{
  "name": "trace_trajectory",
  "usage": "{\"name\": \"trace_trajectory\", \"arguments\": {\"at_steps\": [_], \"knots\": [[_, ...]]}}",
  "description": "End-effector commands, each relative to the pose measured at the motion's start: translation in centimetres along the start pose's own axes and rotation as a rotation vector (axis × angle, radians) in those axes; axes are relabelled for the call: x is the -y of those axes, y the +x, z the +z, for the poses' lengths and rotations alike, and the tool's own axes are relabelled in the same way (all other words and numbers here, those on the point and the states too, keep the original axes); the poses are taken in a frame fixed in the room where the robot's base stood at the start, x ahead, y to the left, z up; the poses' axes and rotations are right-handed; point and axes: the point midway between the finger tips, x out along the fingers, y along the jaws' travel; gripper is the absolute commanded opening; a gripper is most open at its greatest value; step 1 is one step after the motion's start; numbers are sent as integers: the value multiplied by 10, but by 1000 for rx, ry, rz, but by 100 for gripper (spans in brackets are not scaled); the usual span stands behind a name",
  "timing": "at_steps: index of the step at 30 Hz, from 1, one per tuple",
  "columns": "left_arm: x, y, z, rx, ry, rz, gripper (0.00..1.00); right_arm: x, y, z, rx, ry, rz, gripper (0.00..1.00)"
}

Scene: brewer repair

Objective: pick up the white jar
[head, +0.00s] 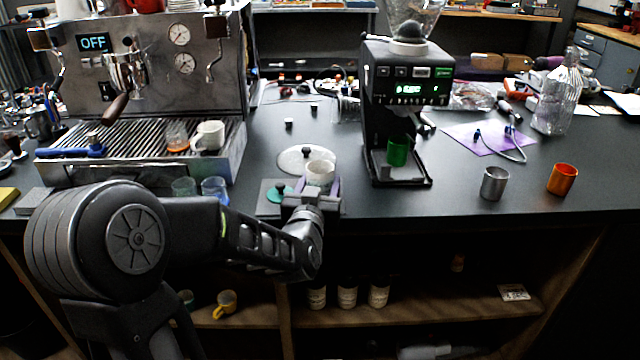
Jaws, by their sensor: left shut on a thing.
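A small white jar (320,171) is at the front of the dark counter, just left of the grinder. My left gripper (318,184) reaches it from the front, with a finger on each side, and is shut on it. The fingers and wrist hide the jar's lower part, so I cannot tell whether it touches the surface below. My right gripper is not in view.
A round pale lid with a black knob (299,160) lies behind the jar. A teal tamper-like piece (279,192) is left of it. The espresso machine (150,70) stands left, the grinder (405,110) right. A silver cup (494,183) and orange cup (562,179) stand farther right.

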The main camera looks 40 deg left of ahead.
Motion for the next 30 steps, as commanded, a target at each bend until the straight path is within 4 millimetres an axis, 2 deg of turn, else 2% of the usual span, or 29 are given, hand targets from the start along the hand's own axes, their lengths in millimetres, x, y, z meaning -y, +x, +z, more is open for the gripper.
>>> {"name": "trace_trajectory", "arguments": {"at_steps": [5, 16, 21, 30], "knots": [[0, -1, -21, -8, -2, 0, 3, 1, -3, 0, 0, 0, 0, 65], [1, -4, -89, -6, -2, -2, 3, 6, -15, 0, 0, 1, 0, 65], [0, -5, -100, -4, -1, 0, 3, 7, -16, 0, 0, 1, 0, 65], [0, -5, -100, -3, 0, 0, 3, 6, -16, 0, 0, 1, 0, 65]]}}
